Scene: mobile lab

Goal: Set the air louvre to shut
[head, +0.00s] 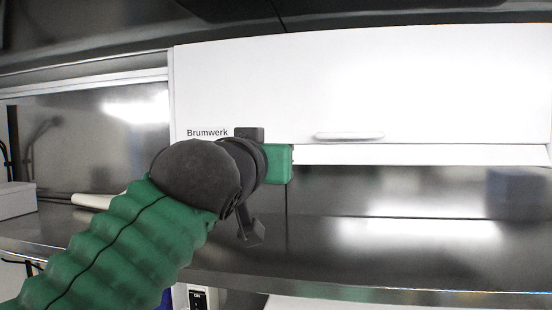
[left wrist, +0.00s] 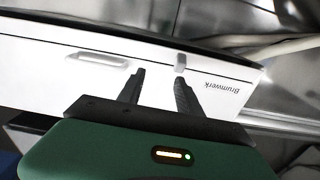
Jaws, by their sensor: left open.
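The white cabinet unit (head: 370,90) marked "Brumwerk" fills the upper head view; it also shows upside down in the left wrist view (left wrist: 40,75). In the head view my arm hides that spot. My left gripper (left wrist: 160,80) is open, its two dark fingers apart with nothing between them. The tab lies just beyond the fingertips, closer to the finger on the lettering side; contact is not visible. In the head view the green gripper body (head: 277,163) is before the cabinet's lower edge.
A long white handle (head: 348,135) sits on the cabinet front, right of my gripper. Below is a steel counter (head: 400,275) with a shiny back panel. A pale box (head: 15,200) stands at the far left.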

